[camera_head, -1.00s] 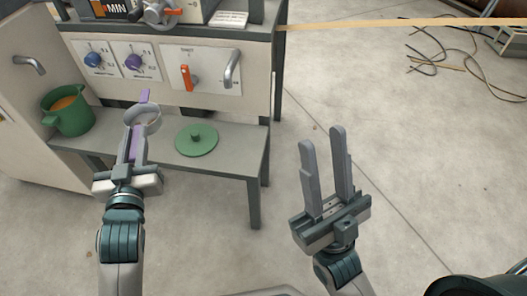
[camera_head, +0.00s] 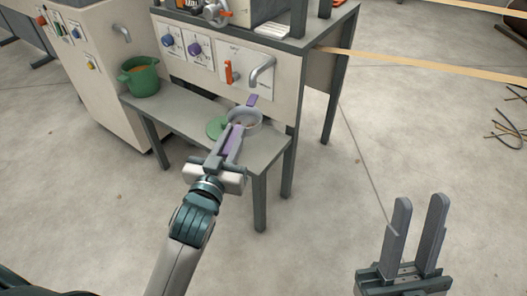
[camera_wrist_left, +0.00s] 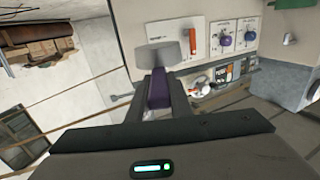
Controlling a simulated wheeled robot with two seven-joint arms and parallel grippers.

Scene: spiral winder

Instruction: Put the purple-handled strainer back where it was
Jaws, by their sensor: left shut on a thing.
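The purple-handled strainer (camera_head: 246,119) is in my left gripper (camera_head: 233,145), which is shut on its purple handle. Its round grey bowl points away from me, in front of the machine panel and above the bench (camera_head: 180,108). It hides part of the green lid (camera_head: 215,127), which lies on the bench. In the left wrist view the purple handle (camera_wrist_left: 158,90) sits between the fingers, with the grey bowl (camera_wrist_left: 170,46) beyond it. My right gripper (camera_head: 420,235) is open and empty over the floor at the lower right.
A green pot (camera_head: 142,82) with orange contents stands at the bench's left end. The machine panel behind has a blue knob (camera_head: 168,40), a purple knob (camera_head: 195,48), an orange lever (camera_head: 228,72) and a grey hooked handle (camera_head: 262,70).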

